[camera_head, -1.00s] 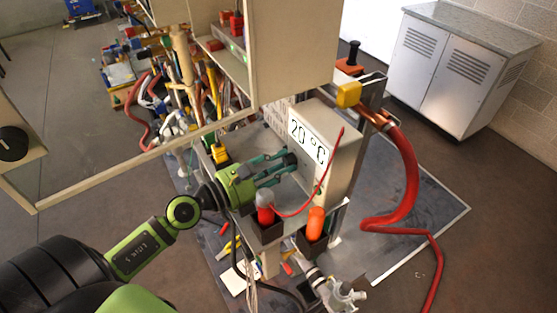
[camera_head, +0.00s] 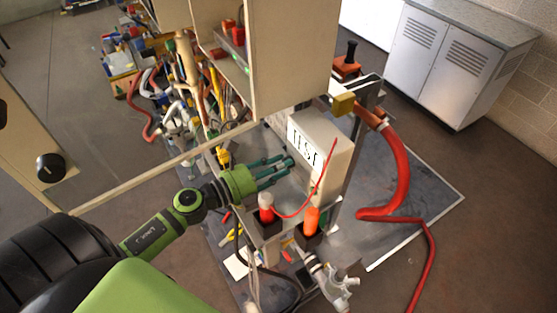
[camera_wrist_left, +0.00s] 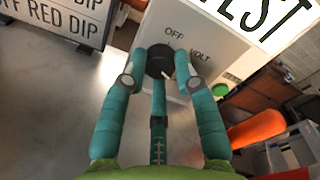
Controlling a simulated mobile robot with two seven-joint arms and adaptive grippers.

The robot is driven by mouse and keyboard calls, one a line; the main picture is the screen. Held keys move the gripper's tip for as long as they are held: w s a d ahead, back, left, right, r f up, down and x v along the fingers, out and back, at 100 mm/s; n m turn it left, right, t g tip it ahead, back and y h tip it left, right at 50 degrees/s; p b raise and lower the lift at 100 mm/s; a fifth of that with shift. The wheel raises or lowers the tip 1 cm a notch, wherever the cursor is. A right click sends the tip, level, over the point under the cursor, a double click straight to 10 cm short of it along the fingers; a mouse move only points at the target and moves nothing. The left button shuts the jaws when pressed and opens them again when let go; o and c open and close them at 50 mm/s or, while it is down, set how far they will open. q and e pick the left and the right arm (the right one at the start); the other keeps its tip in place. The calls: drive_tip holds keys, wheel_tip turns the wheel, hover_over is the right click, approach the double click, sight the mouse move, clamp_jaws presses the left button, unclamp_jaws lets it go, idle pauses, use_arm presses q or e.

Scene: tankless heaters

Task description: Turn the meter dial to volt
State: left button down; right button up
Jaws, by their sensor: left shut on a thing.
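The meter (camera_head: 338,152) is a beige box on the stand. In the left wrist view, the black round dial (camera_wrist_left: 159,58) is on the meter's front (camera_wrist_left: 205,27), near printed OFF and VOLT labels (camera_wrist_left: 201,55). My left gripper (camera_head: 289,163) reaches in from the left. In the wrist view its teal fingers (camera_wrist_left: 161,62) are closed around the dial, one on each side. A small pale mark shows at the dial's lower edge, but I cannot tell exactly where it points. The right gripper is out of view.
A red probe (camera_head: 266,213) and an orange probe (camera_head: 312,219) stand in holders in front of the meter. A thin red wire runs from the red probe to the meter. Red hoses (camera_head: 399,175) lie to the right. A beige cabinet (camera_head: 290,55) stands behind.

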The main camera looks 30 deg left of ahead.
use_arm(q)
drive_tip(key=n, duration=0.1)
drive_tip(key=n+p, duration=0.1)
drive_tip(key=n, duration=0.1)
drive_tip(key=r+n+p, duration=0.1)
drive_tip(key=n, duration=0.1)
drive_tip(key=shift+w+a, duration=0.25)
drive_tip(key=n+p, duration=0.1)
drive_tip(key=n, duration=0.1)
drive_tip(key=shift+f+n+h, duration=0.15)
drive_tip(key=shift+n+h, duration=0.15)
drive_tip(key=shift+n, duration=1.2)
drive_tip(key=shift+f, duration=0.1)
drive_tip(key=c, duration=1)
unclamp_jaws()
drive_tip(key=shift+o, duration=0.2)
drive_tip(key=shift+f, duration=0.2)
